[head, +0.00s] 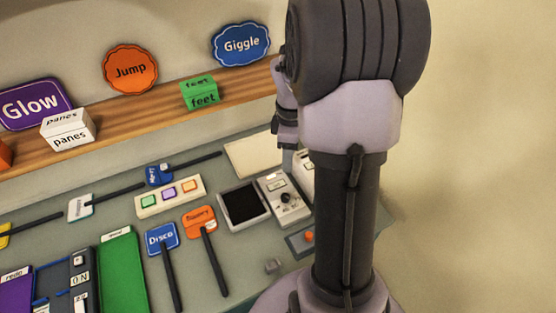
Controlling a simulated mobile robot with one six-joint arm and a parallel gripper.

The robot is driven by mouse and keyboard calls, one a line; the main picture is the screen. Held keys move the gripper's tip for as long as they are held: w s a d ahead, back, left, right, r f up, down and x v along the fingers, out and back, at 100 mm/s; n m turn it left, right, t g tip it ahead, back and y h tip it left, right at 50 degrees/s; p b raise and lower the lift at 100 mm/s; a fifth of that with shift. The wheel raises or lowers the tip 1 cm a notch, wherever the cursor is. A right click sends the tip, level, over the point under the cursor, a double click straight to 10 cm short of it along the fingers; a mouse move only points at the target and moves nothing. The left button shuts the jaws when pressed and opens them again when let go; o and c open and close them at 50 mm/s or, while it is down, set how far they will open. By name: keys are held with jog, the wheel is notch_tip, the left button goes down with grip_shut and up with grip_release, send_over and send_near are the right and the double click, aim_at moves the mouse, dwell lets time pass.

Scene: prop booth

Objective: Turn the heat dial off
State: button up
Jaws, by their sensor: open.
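A dark round dial (288,198) sits on a small grey control box (271,187) at the right of the counter. The box has a pale label above the dial, too small to read. I cannot tell the dial's setting. My gripper (289,143) shows only in part at the left edge of my arm, above and behind the box in the picture. It looks empty and apart from the dial. My arm hides much of it, and its fingertips are hard to make out. It is open.
A dark-screened tablet (244,203) lies left of the box. A pale device (303,172) and a panel with an orange button (308,237) are partly behind my arm. Paddle signs, including Disco (162,238), and a button strip (170,197) lie further left. A wooden shelf (160,112) runs behind.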

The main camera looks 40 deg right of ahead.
jog(key=b, duration=0.2)
send_over(285, 196)
notch_tip(285, 196, down, 6)
jog(key=r, duration=0.1)
notch_tip(285, 196, down, 12)
jog(key=b, duration=0.3)
jog(key=shift+f, duration=0.15)
grip_shut()
